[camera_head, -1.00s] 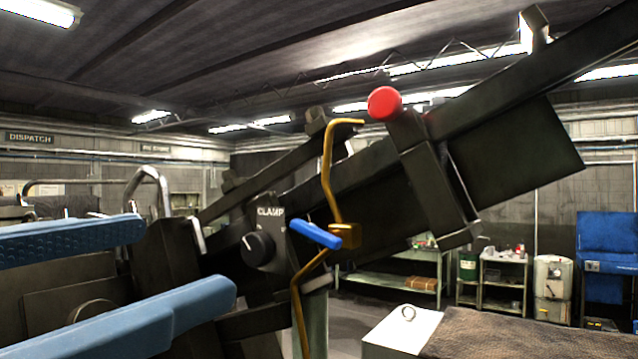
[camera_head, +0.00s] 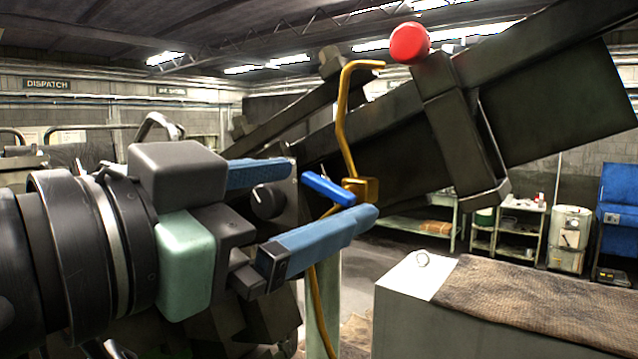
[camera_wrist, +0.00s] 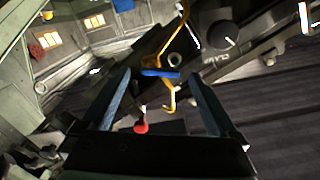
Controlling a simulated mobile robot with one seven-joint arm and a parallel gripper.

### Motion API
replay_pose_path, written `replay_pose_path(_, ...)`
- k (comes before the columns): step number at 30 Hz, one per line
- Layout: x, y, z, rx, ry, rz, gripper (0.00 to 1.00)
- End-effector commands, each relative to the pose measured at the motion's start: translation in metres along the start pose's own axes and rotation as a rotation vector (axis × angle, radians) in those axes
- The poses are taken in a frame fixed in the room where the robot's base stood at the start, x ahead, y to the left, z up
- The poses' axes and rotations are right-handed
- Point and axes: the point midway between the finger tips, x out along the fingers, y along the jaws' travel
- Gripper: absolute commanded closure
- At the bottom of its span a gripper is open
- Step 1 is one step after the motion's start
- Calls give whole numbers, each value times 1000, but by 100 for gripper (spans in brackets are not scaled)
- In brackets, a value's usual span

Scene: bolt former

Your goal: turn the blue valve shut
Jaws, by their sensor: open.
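The blue valve (camera_head: 328,190) is a short blue lever on a brass body (camera_head: 362,190) in a bent yellow pipe (camera_head: 344,115). In the head view the lever slants down to the right. My gripper (camera_head: 325,195) is open with blue fingers, one behind and above, one in front and below the lever. In the wrist view the lever (camera_wrist: 160,72) lies crosswise ahead, in the gap between the fingertips of my gripper (camera_wrist: 160,78). I see no finger touching it. The near finger hides part of the pipe below the valve.
A red knob (camera_head: 409,43) tops the dark machine frame (camera_head: 550,110) behind the valve. A black dial (camera_head: 267,201) sits just left of the lever. A grey block (camera_head: 408,290) with a brown mat (camera_head: 540,300) stands at the lower right.

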Motion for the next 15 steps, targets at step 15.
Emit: replay_pose_path(15,8,0,0,0,0,0,25)
